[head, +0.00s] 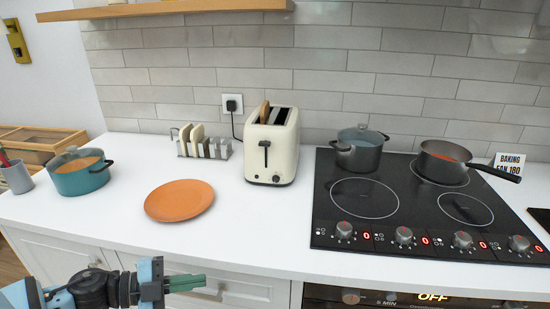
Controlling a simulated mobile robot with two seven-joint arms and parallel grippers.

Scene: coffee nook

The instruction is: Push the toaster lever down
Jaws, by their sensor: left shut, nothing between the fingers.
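A cream toaster (272,145) stands on the white counter against the tiled wall, its front towards me. A slice of bread (264,112) sticks up from one of its slots. The black lever (265,144) is on the front face, near the top of its vertical slot. My left gripper (203,283) is at the bottom left of the head view, in front of the counter and well short of the toaster. It is shut and empty, its green fingers pointing right. My right gripper is not in view.
An orange plate (179,201) lies left of the toaster, with a toast rack (203,149) behind it. A teal pot (80,176) stands at the left. A black hob (405,233) with a grey pot (359,152) and saucepan (444,163) is at the right. The counter before the toaster is clear.

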